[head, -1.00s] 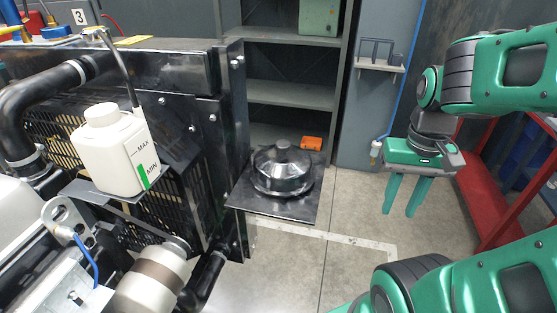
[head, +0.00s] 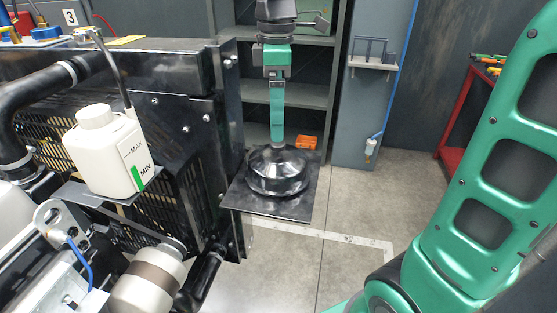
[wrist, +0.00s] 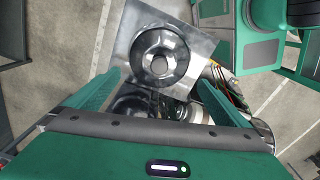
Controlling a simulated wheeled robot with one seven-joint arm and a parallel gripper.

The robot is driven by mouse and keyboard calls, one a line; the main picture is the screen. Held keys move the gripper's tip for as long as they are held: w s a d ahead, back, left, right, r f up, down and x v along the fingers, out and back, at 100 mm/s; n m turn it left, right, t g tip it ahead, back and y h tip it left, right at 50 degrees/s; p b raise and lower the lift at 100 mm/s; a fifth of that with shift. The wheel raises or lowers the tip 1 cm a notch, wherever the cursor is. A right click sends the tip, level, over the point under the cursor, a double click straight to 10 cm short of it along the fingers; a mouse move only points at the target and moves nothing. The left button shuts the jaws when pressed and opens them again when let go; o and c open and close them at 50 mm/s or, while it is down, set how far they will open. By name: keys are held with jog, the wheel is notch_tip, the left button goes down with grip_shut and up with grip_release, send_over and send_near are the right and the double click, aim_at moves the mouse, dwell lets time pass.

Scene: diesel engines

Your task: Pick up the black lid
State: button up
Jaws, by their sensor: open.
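The black lid (head: 278,180) is a glossy round piece with a raised middle. It lies on a square dark plate (head: 240,203) beside the engine, and shows in the wrist view (wrist: 178,72) on the bright plate (wrist: 131,30). Whether the fingertips touch the lid cannot be told.
The black engine frame (head: 226,150) stands close to the plate's left. A white coolant bottle (head: 103,155) sits on the engine. Shelves (head: 300,92) with an orange item (head: 307,142) stand behind. The floor to the right is clear up to a red stand (head: 462,130).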

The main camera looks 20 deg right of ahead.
aim_at(278, 146)
jog(key=f, duration=0.9)
jog(key=shift+d+f, duration=0.2)
jog(key=shift+s, duration=0.1)
jog(key=c, duration=1.4)
